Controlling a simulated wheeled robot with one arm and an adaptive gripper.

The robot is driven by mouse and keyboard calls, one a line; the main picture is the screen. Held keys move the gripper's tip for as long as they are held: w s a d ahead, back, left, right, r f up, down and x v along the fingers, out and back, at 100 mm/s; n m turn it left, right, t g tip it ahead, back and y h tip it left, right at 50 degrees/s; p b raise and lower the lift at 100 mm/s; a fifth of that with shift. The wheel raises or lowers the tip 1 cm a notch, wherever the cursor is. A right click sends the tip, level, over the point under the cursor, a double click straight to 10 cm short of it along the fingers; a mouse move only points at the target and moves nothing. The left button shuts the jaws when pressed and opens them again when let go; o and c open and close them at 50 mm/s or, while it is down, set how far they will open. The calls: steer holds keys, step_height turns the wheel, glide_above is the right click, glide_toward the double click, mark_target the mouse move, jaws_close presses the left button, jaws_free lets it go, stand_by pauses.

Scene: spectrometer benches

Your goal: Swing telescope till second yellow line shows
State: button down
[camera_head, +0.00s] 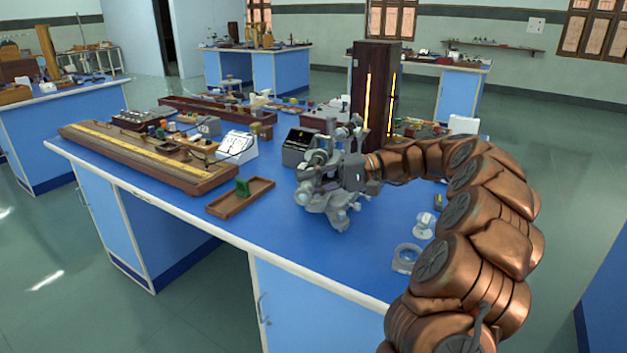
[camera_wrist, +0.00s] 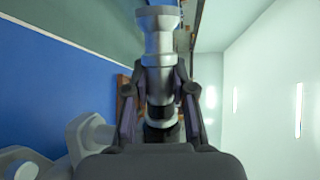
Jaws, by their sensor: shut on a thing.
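The grey spectrometer (camera_head: 335,212) stands on the blue bench top, partly hidden by my arm. My gripper (camera_head: 352,172) reaches in from the right at the height of its tubes. In the wrist view my gripper (camera_wrist: 160,95) has one finger on each side of the grey telescope tube (camera_wrist: 158,42) and is shut on it. The tube points up and away in that picture. A dark box with a small screen (camera_head: 299,147) stands behind the spectrometer; lines on the screen are too small to tell.
A tall dark wooden housing (camera_head: 375,60) with glowing yellow slits stands behind my gripper. A small tray with a green block (camera_head: 241,187), a long wooden instrument (camera_head: 130,158) and a white panel (camera_head: 237,146) lie left. A magnifier-like piece (camera_head: 407,257) sits near the front edge.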

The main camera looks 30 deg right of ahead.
steer(key=c, duration=0.9)
jaws_free()
steer(key=shift+c, duration=0.2)
steer(key=shift+r, duration=0.1)
